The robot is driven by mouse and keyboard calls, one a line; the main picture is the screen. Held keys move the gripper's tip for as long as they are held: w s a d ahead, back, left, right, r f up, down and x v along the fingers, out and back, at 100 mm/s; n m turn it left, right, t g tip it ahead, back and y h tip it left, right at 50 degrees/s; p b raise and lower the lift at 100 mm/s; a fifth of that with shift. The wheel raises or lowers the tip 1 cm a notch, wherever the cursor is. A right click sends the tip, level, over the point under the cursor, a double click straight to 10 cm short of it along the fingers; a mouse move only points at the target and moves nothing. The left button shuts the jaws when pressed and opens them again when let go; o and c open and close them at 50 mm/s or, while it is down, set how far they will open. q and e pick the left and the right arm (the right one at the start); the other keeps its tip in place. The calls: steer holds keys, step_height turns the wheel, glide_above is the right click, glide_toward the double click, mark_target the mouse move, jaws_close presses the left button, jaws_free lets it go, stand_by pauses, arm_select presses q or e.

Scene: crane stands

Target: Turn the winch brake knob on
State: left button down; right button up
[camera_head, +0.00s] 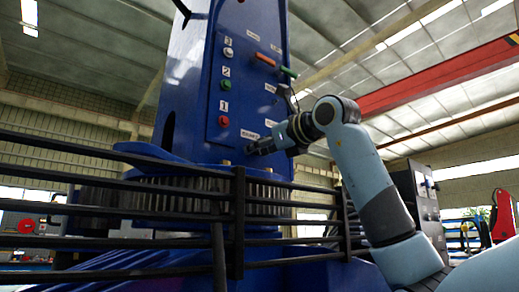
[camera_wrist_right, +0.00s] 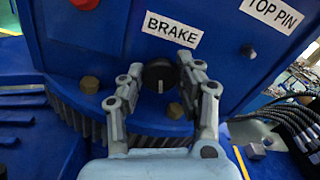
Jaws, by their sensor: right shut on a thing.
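The brake knob (camera_wrist_right: 158,73) is a round black knob with a pale line. It sits on the blue crane panel just below the white BRAKE label (camera_wrist_right: 172,28). In the right wrist view the pale line stands about upright on the lower part of the knob. My right gripper (camera_wrist_right: 159,76) has its two fingers on either side of the knob and is shut on it. My left gripper is not in view.
The panel carries a red button (camera_head: 224,106), a green button (camera_head: 225,85), a white button (camera_head: 228,52) and an orange lever (camera_head: 265,59). A black railing (camera_head: 238,210) crosses in front of the crane. Yellow bolts and a toothed ring (camera_wrist_right: 75,115) lie below the knob. Cables (camera_wrist_right: 290,115) hang at the right.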

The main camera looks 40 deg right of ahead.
steer(key=shift+f+m+b, duration=0.1)
steer(key=shift+m+b, duration=0.2)
steer(key=shift+m, duration=1.9)
steer(key=o, duration=1.2)
steer(key=shift+s+d, duration=0.15)
steer(key=shift+s, duration=1.85)
steer(key=shift+s+d, duration=0.15)
steer(key=shift+s, duration=1.85)
steer(key=shift+s+d, duration=0.15)
steer(key=shift+s, duration=1.85)
